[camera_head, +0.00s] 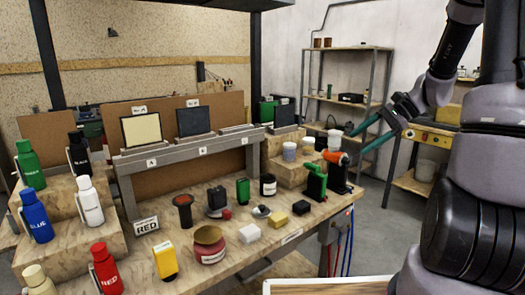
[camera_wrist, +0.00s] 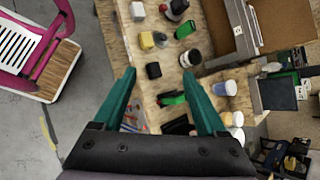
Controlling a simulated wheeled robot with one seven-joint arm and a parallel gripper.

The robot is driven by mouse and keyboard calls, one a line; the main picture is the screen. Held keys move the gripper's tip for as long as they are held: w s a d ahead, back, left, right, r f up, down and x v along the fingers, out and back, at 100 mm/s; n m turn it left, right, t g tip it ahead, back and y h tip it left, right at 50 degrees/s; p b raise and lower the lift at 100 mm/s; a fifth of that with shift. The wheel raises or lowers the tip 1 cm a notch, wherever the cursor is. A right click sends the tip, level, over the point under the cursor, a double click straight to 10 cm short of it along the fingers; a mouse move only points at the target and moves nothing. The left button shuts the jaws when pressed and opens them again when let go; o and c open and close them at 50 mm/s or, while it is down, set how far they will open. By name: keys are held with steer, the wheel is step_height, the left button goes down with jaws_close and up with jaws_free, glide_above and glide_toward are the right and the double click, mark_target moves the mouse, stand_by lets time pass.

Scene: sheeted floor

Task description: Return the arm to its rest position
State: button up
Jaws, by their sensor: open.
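My gripper (camera_head: 368,137) is raised in the air at the right, beyond the right end of the wooden workbench (camera_head: 205,268). In the wrist view its two teal fingers (camera_wrist: 165,100) are spread apart with nothing held between them. In that view the bench end with a green and black tool (camera_wrist: 172,98) lies below the fingers. My arm comes down from the upper right in the head view, with a bent elbow.
Several bottles, including a red one (camera_head: 105,268), stand at the bench's left. Jars, blocks and a yellow item (camera_head: 165,260) cover its middle. A metal shelf (camera_head: 345,48) stands behind. A pink-framed cart (camera_wrist: 35,50) stands on grey floor in the wrist view.

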steer(key=s+a+r+n+t+h, duration=0.2)
steer(key=s+r+n+h, duration=0.1)
steer(key=s+r, duration=0.4)
steer(key=s+a+r+n+t+h, duration=0.3)
steer(key=s+r, duration=0.5)
steer(key=s, duration=0.4)
steer(key=n+h, duration=0.1)
steer(key=n, duration=0.1)
steer(key=shift+a+n, duration=0.15)
steer(key=shift+n, duration=0.25)
